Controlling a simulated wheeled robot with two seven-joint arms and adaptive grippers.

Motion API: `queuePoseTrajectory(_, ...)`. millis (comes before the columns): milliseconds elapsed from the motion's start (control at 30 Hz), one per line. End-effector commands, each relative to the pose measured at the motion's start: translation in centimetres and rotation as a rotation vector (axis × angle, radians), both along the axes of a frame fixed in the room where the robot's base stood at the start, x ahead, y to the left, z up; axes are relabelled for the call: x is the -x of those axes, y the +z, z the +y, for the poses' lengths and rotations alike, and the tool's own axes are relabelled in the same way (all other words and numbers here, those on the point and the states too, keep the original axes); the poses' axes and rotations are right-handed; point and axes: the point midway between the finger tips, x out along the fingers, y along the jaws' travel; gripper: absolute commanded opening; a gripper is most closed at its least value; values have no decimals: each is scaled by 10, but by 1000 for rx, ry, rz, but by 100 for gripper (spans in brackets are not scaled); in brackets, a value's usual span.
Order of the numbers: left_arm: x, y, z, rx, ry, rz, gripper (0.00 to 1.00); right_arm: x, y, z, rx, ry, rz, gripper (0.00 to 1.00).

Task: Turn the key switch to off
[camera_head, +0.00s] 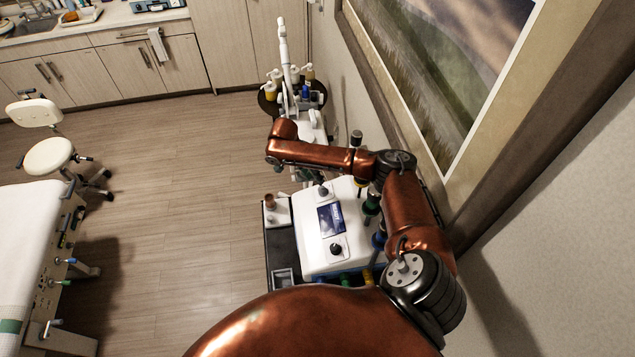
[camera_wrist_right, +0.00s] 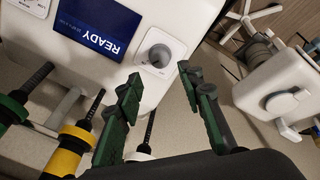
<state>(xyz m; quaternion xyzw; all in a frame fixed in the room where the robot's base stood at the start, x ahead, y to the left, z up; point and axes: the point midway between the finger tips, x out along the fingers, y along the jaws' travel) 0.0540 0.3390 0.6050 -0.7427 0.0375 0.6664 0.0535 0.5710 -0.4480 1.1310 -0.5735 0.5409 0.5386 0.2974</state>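A white device (camera_head: 314,258) with a dark blue screen (camera_head: 331,219) stands on a cart below my right arm. The wrist view shows the screen (camera_wrist_right: 87,27) reading READY upside down. Beside it is a round grey knob (camera_wrist_right: 158,57) on a white label, apparently the key switch; its setting is unclear. It seems to be the far knob (camera_head: 322,190) in the head view. My right gripper (camera_wrist_right: 158,76) is open and empty, its green fingers apart, with the knob beyond the gap. In the head view its fingers are mostly hidden under the forearm. My left gripper is out of view.
A second dark knob (camera_head: 336,249) sits at the near end of the device. Handpieces with green and yellow collars (camera_wrist_right: 72,147) hang along its side. A second white machine (camera_wrist_right: 280,92) stands beyond. A framed picture (camera_head: 465,60) is on the wall. Open floor (camera_head: 180,170) lies left.

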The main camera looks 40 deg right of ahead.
Motion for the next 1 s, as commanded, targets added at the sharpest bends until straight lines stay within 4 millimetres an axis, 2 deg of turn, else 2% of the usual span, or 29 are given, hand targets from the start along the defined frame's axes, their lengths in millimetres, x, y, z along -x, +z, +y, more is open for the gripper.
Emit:
queuePoseTrajectory(233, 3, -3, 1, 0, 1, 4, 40, 4, -18, -6, 0, 1, 1, 35)
queuePoseTrajectory(1000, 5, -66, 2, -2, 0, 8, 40, 11, -64, -20, 0, 3, 0, 35)
